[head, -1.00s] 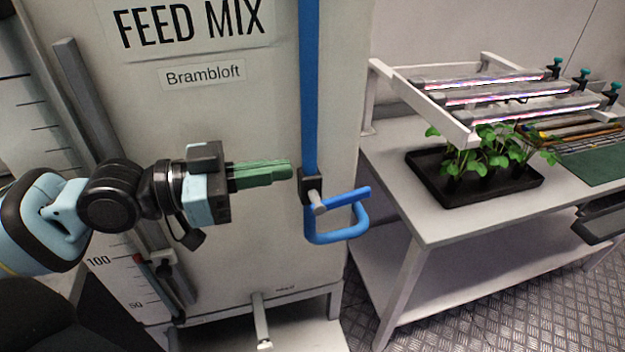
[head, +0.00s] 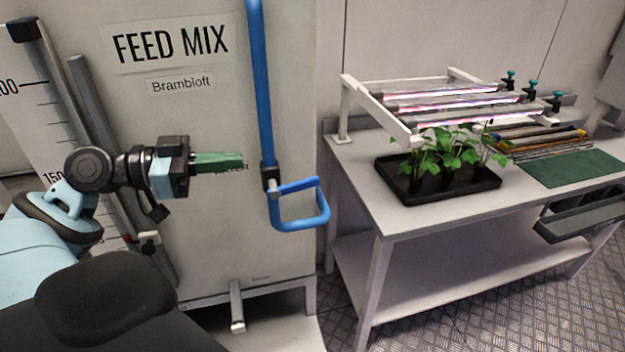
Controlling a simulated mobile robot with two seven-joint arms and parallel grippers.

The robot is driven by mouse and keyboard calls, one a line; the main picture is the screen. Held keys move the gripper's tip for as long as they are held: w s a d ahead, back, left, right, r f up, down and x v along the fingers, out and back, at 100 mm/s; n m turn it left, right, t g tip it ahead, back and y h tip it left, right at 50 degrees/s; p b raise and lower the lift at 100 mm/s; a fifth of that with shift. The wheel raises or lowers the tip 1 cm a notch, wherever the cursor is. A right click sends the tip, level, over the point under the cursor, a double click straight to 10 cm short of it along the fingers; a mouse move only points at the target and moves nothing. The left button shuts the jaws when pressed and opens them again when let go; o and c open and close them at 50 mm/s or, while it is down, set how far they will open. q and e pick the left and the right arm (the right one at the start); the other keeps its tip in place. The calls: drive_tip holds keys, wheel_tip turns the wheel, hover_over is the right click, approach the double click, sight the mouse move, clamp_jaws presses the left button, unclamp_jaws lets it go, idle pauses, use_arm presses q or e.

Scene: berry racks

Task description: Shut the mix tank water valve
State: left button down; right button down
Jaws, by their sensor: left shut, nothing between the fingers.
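The mix tank (head: 215,235) is a pale cabinet with a FEED MIX sign (head: 172,44). A blue water pipe (head: 260,85) runs down its front to a dark valve body (head: 270,178). A blue lever or spout loop (head: 303,223) hangs below and to the right of it; I cannot tell which part is the handle. My left gripper (head: 243,162) has green fingers, shut and empty, pointing right. Its tips are a little left of the valve body and appear apart from it. My right gripper is not in view.
A white bench (head: 400,222) stands to the right with a black tray (head: 470,190) of seedlings, a light rack (head: 385,118) and a green mat (head: 570,169). A graduated level gauge (head: 38,100) stands left of the tank. A grey foot bar (head: 237,305) sticks out below.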

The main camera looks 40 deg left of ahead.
use_arm(q)
drive_tip(key=shift+a, duration=0.1)
hover_over(289, 185)
drive_tip(key=v, duration=0.2)
drive_tip(key=shift+f, duration=0.5)
drive_tip(key=shift+w+d, duration=0.45)
drive_tip(key=shift+w, duration=0.15)
drive_tip(key=f, duration=0.4)
drive_tip(key=shift+w+d, duration=0.2)
drive_tip(key=shift+f, duration=0.1)
